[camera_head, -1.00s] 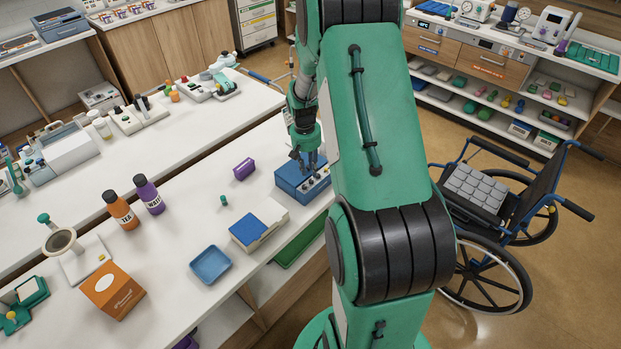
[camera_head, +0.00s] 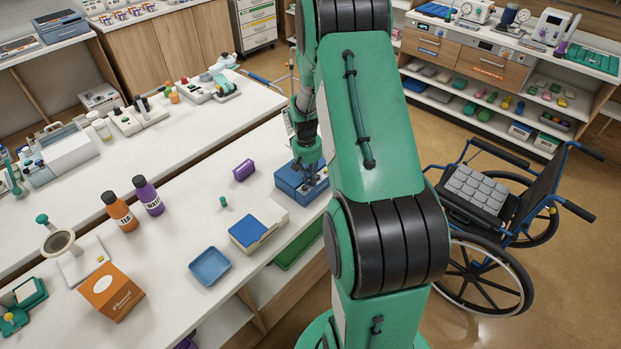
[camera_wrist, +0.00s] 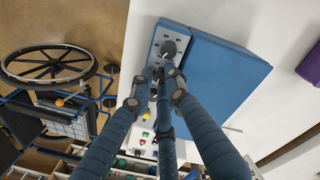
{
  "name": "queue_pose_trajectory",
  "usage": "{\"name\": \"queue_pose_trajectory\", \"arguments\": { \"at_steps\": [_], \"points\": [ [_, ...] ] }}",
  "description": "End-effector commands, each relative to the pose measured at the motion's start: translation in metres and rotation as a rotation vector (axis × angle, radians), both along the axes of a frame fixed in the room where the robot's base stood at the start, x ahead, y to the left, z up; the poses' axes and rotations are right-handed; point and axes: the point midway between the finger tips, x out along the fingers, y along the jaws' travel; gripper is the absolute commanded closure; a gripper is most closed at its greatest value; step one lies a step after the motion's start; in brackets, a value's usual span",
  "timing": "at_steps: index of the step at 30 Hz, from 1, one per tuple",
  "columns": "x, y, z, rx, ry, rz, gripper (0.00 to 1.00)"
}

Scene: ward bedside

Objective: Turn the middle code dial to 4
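A blue box (camera_head: 288,180) with a narrow grey dial panel stands at the table's right edge. In the wrist view the box (camera_wrist: 228,68) fills the middle right, with the grey panel (camera_wrist: 160,42) along its left side. One dark dial (camera_wrist: 168,48) shows clear of the fingertips. My gripper (camera_head: 314,174) is down at the panel. In the wrist view its blue fingers (camera_wrist: 163,74) converge with a narrow gap just below that dial. They hide the rest of the dial row, so I cannot tell whether they grip a dial or read any number.
A purple block (camera_head: 243,170), a small green peg (camera_head: 223,202), a blue-and-white box (camera_head: 250,234) and a blue tray (camera_head: 210,266) lie on the table nearby. A wheelchair (camera_head: 500,215) stands on the floor to the right.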

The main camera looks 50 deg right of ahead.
Motion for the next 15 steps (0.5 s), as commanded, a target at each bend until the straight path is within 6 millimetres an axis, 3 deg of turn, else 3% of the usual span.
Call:
{"name": "queue_pose_trajectory", "arguments": {
  "at_steps": [7, 15],
  "points": [
    [0.0016, -0.0008, 0.0012, -0.002, -0.003, -0.038, 1.00],
    [0.0027, -0.0021, 0.0022, -0.002, -0.005, -0.213, 1.00]
  ]
}}
